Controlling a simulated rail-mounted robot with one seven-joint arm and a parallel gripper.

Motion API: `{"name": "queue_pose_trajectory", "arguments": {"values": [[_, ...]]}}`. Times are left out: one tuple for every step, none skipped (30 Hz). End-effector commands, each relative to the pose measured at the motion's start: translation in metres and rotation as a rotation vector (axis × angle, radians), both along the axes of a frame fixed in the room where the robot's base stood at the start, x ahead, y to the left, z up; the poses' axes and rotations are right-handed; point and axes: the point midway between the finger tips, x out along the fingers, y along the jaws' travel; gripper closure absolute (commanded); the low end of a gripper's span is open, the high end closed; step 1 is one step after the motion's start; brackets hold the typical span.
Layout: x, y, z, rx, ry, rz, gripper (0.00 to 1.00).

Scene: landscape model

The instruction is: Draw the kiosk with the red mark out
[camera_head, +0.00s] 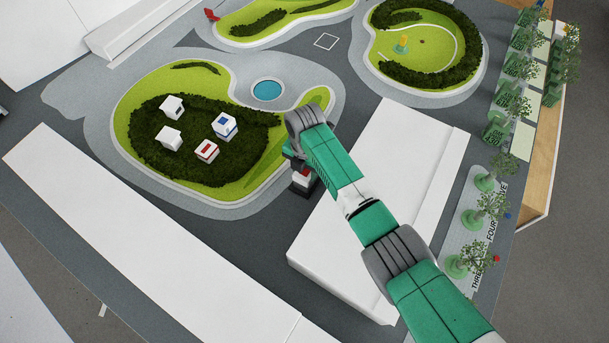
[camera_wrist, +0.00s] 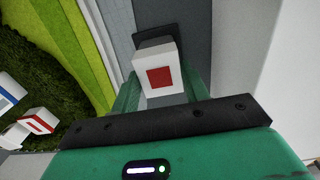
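A white kiosk with a solid red square mark (camera_wrist: 160,77) stands between the green fingers of my gripper (camera_wrist: 162,88) in the wrist view. The fingers lie close along both its sides; I cannot tell whether they press on it. A dark plate (camera_wrist: 156,36) shows just beyond the kiosk. In the head view my gripper (camera_head: 302,173) is low over the grey path, right of the green island, with white, red and a dark base visible below it. Another white kiosk with a red mark (camera_head: 206,150) stands on the dark hedge patch, left of my gripper.
A blue-marked kiosk (camera_head: 224,125) and two plain white kiosks (camera_head: 172,107) (camera_head: 168,138) share the hedge patch. A long white block (camera_head: 400,150) lies close to the right of my gripper. A round blue pond (camera_head: 267,90) lies behind. The grey path in front is clear.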

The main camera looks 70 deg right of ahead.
Motion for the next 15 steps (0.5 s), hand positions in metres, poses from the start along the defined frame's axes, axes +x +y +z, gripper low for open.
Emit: {"name": "queue_pose_trajectory", "arguments": {"values": [[0.0000,0.0000,0.0000,0.000,0.000,0.000,0.70],[0.0000,0.0000,0.0000,0.000,0.000,0.000,0.76],[0.0000,0.0000,0.0000,0.000,0.000,0.000,0.83],[0.0000,0.0000,0.0001,0.000,0.000,0.000,0.83],[0.0000,0.0000,0.0001,0.000,0.000,0.000,0.83],[0.0000,0.0000,0.0004,0.000,0.000,0.000,0.83],[0.0000,0.0000,0.0006,0.000,0.000,0.000,0.83],[0.0000,-0.0001,0.0010,0.000,0.000,0.000,0.83],[0.0000,0.0000,0.0016,0.000,0.000,0.000,0.83],[0.0000,0.0000,0.0021,0.000,0.000,0.000,0.83],[0.0000,0.0000,0.0026,0.000,0.000,0.000,0.83],[0.0000,0.0000,0.0033,0.000,0.000,0.000,0.83],[0.0000,0.0000,0.0038,0.000,0.000,0.000,0.83],[0.0000,0.0000,0.0043,0.000,0.000,0.000,0.83],[0.0000,0.0000,0.0050,0.000,0.000,0.000,0.83]]}}
